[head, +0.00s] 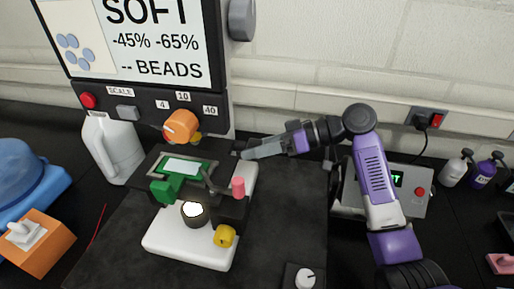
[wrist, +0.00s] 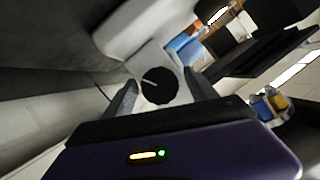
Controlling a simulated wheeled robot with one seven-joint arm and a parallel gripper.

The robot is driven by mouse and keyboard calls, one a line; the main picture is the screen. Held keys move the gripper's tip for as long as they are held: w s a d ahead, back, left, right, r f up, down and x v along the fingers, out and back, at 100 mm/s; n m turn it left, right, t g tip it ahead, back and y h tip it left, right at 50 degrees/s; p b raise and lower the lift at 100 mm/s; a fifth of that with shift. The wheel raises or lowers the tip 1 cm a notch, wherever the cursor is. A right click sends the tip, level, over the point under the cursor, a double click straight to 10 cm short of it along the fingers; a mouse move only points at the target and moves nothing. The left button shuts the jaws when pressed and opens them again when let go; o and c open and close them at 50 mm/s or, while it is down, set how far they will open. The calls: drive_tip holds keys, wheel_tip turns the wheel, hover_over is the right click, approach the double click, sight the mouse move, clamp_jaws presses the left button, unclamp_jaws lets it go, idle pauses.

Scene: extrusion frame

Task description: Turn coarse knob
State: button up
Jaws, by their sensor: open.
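A microscope stands on the dark mat, with a white base (head: 188,246), a green stage part (head: 165,190) and an orange turret (head: 180,125). My gripper (head: 247,153) reaches in from the right, its fingertips close to the right side of the microscope's dark upper body. In the wrist view a round black knob (wrist: 158,87) with a white pointer line lies between the tips of my open gripper (wrist: 160,82). I cannot tell whether the fingers touch it. In the head view this knob is not clearly visible near the fingertips.
A yellow knob (head: 225,236) and a pink cylinder (head: 238,187) sit low on the microscope's right side. A small box with a white dial (head: 304,278) is at the front. A grey device (head: 415,190) stands behind my arm. A white jug (head: 112,148) is left.

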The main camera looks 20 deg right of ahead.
drive_tip(key=b+v, duration=0.2)
drive_tip(key=v, duration=0.5)
drive_tip(key=shift+d+r, duration=0.15)
drive_tip(key=shift+d, duration=0.2)
drive_tip(key=shift+a, duration=0.15)
idle(2.4)
